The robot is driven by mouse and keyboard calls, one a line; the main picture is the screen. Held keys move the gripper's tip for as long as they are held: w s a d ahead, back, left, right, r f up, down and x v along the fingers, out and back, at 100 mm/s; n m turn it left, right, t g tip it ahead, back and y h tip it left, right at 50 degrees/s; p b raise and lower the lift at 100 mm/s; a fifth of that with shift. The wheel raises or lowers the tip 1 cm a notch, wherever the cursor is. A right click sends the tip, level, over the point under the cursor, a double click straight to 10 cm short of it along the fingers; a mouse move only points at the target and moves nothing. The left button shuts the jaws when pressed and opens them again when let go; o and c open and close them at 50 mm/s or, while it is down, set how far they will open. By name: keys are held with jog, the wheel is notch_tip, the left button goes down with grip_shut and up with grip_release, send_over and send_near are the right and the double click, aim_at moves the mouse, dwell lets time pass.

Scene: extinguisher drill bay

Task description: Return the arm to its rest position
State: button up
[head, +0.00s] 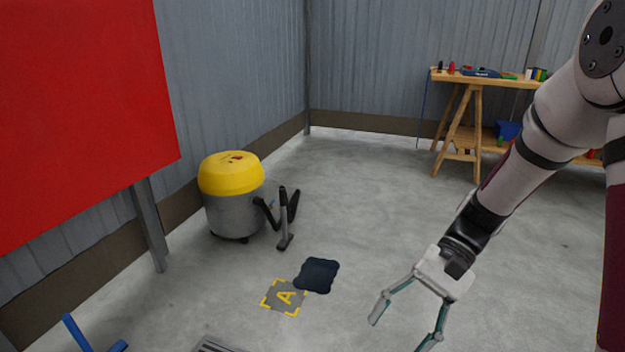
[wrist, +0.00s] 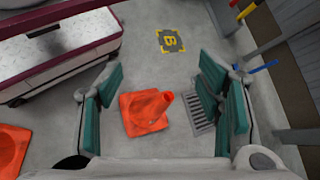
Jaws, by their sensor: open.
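My gripper (head: 405,322) hangs at the end of my arm in the lower right of the head view, fingers spread and pointing down. In the wrist view my gripper (wrist: 167,95) shows its two green-padded fingers wide apart with nothing between the pads. An orange traffic cone (wrist: 146,110) stands on the floor below, seen between the fingers. My arm comes down from the upper right of the head view.
A yellow-topped vacuum (head: 232,195) stands by the left wall. A dark cushion-like item (head: 317,275) lies beside floor mark A (head: 285,297). A wooden workbench (head: 470,82) stands at the back right. Floor mark B (wrist: 171,41) and a drain grate (wrist: 201,116) show below.

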jog(key=s+d+r+n+t+h, duration=0.35)
jog(key=s+r, duration=0.25)
jog(key=s, duration=0.4)
jog(key=s+d+r+n+t+h, duration=0.25)
jog(key=s+r+h, duration=0.35)
jog(key=s, duration=0.4)
notch_tip(320, 180, up, 41)
jog(key=t+p, duration=0.4)
jog(key=p, duration=3.4)
jog(key=shift+a+f+t+y+p, duration=0.2)
jog(key=shift+a+t+y+p, duration=0.15)
jog(key=shift+y+p, duration=0.1)
jog(key=shift+w, duration=0.15)
